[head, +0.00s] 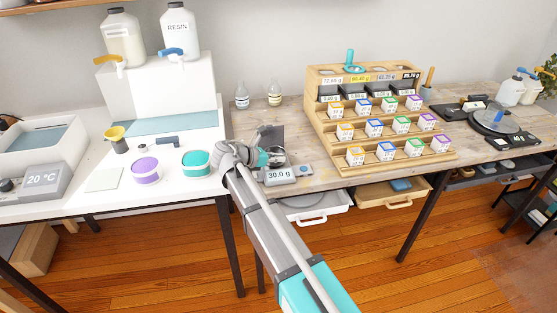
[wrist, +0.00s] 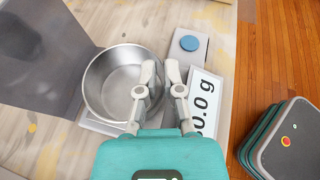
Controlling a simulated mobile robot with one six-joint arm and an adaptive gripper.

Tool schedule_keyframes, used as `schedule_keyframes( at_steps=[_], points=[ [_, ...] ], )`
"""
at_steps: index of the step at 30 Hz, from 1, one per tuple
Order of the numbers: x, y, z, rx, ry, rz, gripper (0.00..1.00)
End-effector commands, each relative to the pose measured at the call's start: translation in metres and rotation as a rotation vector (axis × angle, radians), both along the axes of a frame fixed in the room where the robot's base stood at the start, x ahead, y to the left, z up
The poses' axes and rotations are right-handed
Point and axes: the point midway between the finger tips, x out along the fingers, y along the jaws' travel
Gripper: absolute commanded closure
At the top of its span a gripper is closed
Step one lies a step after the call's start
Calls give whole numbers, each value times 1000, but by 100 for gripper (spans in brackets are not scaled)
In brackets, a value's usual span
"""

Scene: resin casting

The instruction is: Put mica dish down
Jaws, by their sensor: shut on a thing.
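The mica dish is a round, shiny metal dish (wrist: 108,88), empty inside, in the wrist view. My gripper (wrist: 160,78) is shut on its right wall, with the fingertips at the rim. The dish is level over the plate of a small scale (wrist: 187,62); I cannot tell whether it touches the plate. In the head view the scale (head: 281,176) reads 30.0 g, and my gripper (head: 266,158) is at its back left. The dish (head: 277,157) is partly hidden there by my gripper.
A dark upright panel (wrist: 35,55) stands left of the dish. A wooden rack (head: 325,120) with several small labelled boxes stands right of the scale. Teal (head: 196,170) and purple (head: 145,180) tubs stand on the white table. Open drawers (head: 312,208) jut out below the wooden bench.

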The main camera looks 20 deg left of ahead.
Motion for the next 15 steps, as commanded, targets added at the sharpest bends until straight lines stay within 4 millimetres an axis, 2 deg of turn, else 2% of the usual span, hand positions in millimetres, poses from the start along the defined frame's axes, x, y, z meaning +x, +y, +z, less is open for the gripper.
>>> schedule_keyframes(
  at_steps=[6,7,12,15],
  points=[
    [0,0,-2,0,0,0,100],
    [0,0,-1,0,0,0,87],
    [0,0,-1,0,0,0,57],
    [0,0,-1,0,0,0,57]
  ],
)
